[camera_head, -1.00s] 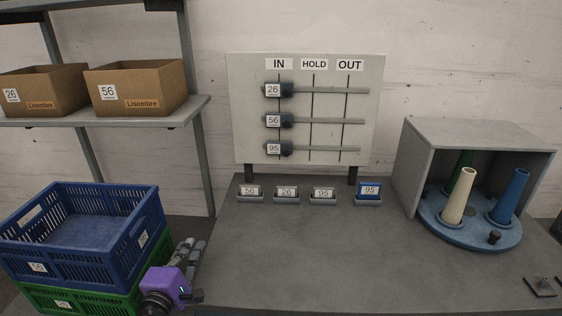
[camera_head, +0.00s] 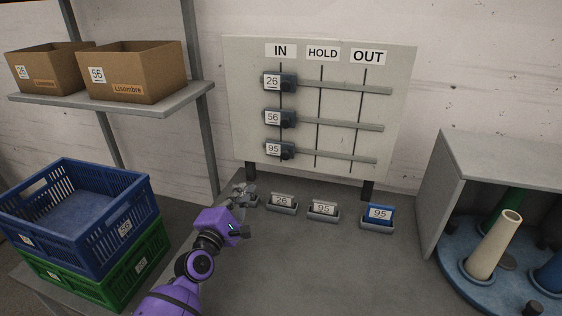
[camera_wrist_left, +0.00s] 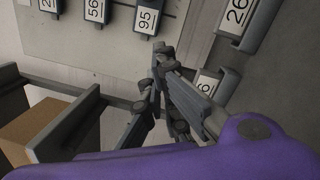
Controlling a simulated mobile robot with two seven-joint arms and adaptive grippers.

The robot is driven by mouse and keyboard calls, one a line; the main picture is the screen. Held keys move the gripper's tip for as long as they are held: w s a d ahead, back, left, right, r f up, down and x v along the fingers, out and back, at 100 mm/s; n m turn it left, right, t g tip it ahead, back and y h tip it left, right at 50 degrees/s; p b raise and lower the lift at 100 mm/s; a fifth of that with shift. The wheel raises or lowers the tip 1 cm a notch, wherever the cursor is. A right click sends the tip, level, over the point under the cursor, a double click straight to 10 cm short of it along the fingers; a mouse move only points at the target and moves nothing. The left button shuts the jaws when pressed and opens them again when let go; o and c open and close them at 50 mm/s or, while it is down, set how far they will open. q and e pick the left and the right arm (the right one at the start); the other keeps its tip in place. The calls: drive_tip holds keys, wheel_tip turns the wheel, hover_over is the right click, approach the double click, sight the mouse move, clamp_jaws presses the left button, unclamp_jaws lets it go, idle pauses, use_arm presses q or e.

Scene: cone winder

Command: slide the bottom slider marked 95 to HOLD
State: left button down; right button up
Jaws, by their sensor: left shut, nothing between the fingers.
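The bottom slider marked 95 (camera_head: 279,150) sits on the lowest rail (camera_head: 340,157) of the upright white board (camera_head: 240,100), at the line under IN. It also shows in the left wrist view (camera_wrist_left: 150,18). The HOLD label (camera_head: 322,53) heads the middle line. Sliders 26 (camera_head: 279,82) and 56 (camera_head: 279,118) sit above, also under IN. My left gripper (camera_head: 246,188) is shut and empty, below and left of slider 95 and apart from it. My right gripper is not in view.
Tag holders 26 (camera_head: 282,202), 95 (camera_head: 323,210) and blue 95 (camera_head: 378,216) stand on the table below the board. A dark board post (camera_head: 250,171) is close to my left gripper. A blue crate (camera_head: 75,225) is at left, a peg turntable (camera_head: 480,287) at right.

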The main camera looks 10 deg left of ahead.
use_arm(q)
drive_tip(key=b, duration=0.2)
approach(272, 154)
drive_tip(key=w+a+f, duration=0.1)
drive_tip(key=w+a, duration=0.2)
drive_tip(key=w, duration=0.1)
drive_tip(key=shift+w+d+r+p, duration=0.25)
drive_tip(key=shift+d+r+p, duration=0.75)
drive_tip(key=shift+d, duration=0.6)
drive_tip(key=shift+f, duration=0.2)
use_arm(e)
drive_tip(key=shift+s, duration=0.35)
